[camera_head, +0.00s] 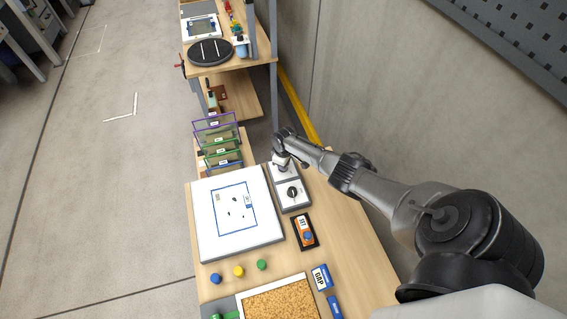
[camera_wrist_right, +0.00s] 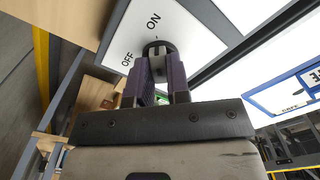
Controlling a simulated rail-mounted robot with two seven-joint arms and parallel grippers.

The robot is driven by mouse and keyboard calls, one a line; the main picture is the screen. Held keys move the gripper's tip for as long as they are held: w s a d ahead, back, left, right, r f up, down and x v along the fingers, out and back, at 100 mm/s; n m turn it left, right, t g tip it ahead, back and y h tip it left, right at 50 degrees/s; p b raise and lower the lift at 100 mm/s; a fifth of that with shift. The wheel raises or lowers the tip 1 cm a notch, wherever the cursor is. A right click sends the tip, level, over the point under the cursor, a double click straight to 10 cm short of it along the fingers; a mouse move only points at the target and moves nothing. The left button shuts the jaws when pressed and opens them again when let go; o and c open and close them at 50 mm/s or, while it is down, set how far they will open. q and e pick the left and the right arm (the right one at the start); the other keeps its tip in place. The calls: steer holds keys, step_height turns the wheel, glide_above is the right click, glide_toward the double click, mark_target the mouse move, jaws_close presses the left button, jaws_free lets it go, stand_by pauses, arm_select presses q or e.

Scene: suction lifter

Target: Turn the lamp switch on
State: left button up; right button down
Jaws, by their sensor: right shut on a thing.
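A grey switch panel (camera_head: 290,203) lies on the wooden bench to the right of the white board. A round black knob (camera_head: 292,192) shows on its near half. My right gripper (camera_head: 282,162) is at the panel's far half, pointing down. In the right wrist view, a dark round lamp switch (camera_wrist_right: 157,48) sits on a white face with the labels OFF and ON. The right gripper's two purple-grey fingers (camera_wrist_right: 158,80) are shut on the switch's grey handle. The handle's exact setting is partly hidden by the fingers. My left gripper is in neither view.
A white board (camera_head: 210,245) lies left of the panel. An orange and black device (camera_head: 305,231) and blue, yellow and green pegs stand nearer. Several wire-framed holders (camera_head: 217,135) stand beyond the board. A concrete wall is on the right.

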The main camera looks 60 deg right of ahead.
stand_by(0.6)
steer(key=c, duration=1.1)
jaws_free()
steer(key=shift+r, duration=0.1)
steer(key=shift+r, duration=0.3)
step_height(320, 180, up, 13)
steer(key=shift+r+p, duration=0.1)
steer(key=shift+p, duration=0.95)
steer(key=shift+m, duration=0.4)
